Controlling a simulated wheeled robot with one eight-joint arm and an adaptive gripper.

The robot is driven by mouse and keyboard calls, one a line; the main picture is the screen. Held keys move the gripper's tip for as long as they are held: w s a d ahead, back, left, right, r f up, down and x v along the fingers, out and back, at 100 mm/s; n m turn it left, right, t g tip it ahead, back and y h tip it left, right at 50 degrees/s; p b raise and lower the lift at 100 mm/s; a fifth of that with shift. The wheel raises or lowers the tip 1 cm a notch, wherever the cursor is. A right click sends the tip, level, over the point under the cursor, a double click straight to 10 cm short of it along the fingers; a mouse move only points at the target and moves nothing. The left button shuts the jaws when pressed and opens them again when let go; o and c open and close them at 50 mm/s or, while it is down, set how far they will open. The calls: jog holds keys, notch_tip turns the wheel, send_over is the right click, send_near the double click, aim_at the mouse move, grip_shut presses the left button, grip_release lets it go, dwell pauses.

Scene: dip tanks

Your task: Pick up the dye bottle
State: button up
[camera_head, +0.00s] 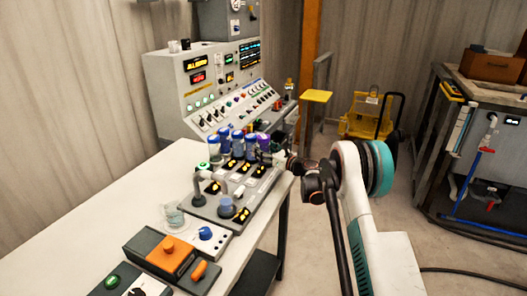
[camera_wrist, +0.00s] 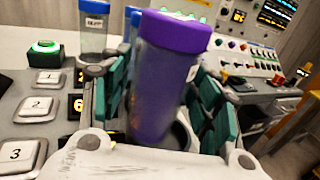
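A bottle with a purple cap and dark purple body (camera_wrist: 165,80) fills the middle of the wrist view, leaning slightly in the picture. I take it as the dye bottle; in the head view a purple-capped bottle (camera_head: 263,141) stands at the right end of a row of blue-capped bottles. My gripper (camera_wrist: 160,105) has its teal finger pads on either side of the bottle. They look spread, with a gap showing at least on the right. The bottle's base sits by a dark round opening and is partly hidden. In the head view my gripper (camera_head: 281,160) is beside the row, its fingers hard to see.
Blue-capped bottles (camera_head: 238,144) stand close to the left of the purple one; one shows in the wrist view (camera_wrist: 93,30). Numbered buttons (camera_wrist: 36,108) and a green button (camera_wrist: 44,47) are left of my gripper. A control console (camera_head: 205,85) rises behind. The white table (camera_head: 90,215) has free room at left.

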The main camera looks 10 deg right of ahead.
jog(key=c, duration=0.8)
jog(key=shift+r, duration=0.1)
jog(key=shift+c, duration=0.2)
